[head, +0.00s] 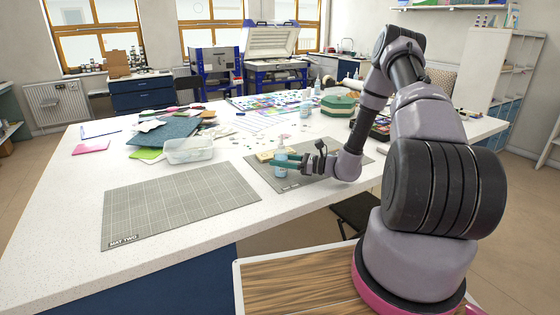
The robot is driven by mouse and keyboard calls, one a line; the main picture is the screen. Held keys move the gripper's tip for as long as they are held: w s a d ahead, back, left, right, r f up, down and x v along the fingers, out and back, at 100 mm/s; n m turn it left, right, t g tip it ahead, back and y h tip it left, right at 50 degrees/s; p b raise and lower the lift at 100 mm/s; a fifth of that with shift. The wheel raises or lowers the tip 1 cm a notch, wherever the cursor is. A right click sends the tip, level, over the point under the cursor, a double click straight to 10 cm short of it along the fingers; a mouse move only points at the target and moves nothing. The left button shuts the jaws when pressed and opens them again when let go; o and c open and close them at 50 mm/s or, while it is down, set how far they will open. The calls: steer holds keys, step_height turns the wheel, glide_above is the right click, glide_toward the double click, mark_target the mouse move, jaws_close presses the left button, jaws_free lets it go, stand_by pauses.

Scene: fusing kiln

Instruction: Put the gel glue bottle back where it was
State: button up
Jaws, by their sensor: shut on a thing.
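A small light-blue bottle (281,168) with a pale pinkish top is at my gripper, over the far grey cutting mat (262,179); I take it for the gel glue bottle, though its label is too small to read. My gripper (284,159) reaches in from the right, low and level, and is shut on the bottle's body. The bottle is upright. I cannot tell whether its base touches the mat. The near grey mat (180,204), marked MAT TWO, lies bare to the left front.
A clear plastic tub (190,151) and coloured sheets (170,131) lie left of the far mat. A yellowish block (265,155) sits just behind the bottle. A green box (338,106) and several small bottles stand farther back. The white table's (60,205) left front is clear.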

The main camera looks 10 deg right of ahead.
steer(key=o, duration=0.8)
steer(key=shift+f, duration=0.1)
